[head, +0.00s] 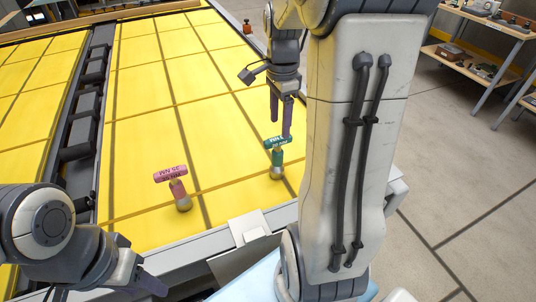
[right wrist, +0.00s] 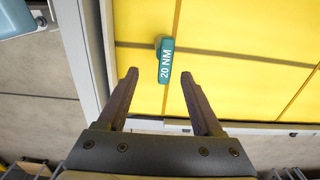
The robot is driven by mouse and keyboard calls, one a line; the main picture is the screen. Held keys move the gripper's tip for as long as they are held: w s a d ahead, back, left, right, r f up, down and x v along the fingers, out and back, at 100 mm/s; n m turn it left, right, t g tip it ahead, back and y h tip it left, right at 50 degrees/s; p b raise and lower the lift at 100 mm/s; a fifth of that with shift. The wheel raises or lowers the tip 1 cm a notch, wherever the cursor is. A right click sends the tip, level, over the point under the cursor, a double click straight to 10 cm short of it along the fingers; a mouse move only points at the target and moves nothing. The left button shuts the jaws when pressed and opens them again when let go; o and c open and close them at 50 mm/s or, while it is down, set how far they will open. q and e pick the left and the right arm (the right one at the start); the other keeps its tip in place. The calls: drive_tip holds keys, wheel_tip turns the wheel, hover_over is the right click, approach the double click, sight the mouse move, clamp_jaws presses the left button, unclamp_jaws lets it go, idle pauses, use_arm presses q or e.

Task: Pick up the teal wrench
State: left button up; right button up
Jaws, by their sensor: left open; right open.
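The teal wrench (head: 278,156) is a T-handled tool standing upright on a silver base on the yellow table. In the right wrist view its handle (right wrist: 165,62), marked "20 NM", is seen from above. My right gripper (head: 280,122) points down above the teal handle, its fingers open. In the right wrist view the handle's near end lies in the gap between the right gripper's fingertips (right wrist: 158,76), touching neither as far as I can tell. My left gripper (head: 150,284) is low at the left, away from the wrench; nothing shows in it.
A pink T-handled wrench (head: 178,187) stands upright to the left of the teal one. Shelves (head: 475,65) stand far right. The yellow surface around the wrenches is clear.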

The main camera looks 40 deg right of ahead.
sight(278, 147)
drive_tip(key=f, duration=0.5)
drive_tip(key=shift+w, duration=0.3)
drive_tip(key=f+p, duration=0.1)
drive_tip(key=f, duration=0.1)
drive_tip(key=f+p, duration=0.1)
drive_tip(key=f, duration=0.1)
drive_tip(key=shift+w+d+f, duration=0.1)
drive_tip(key=shift+w+d, duration=0.05)
drive_tip(key=shift+d, duration=0.05)
drive_tip(key=shift+f, duration=0.6)
clamp_jaws()
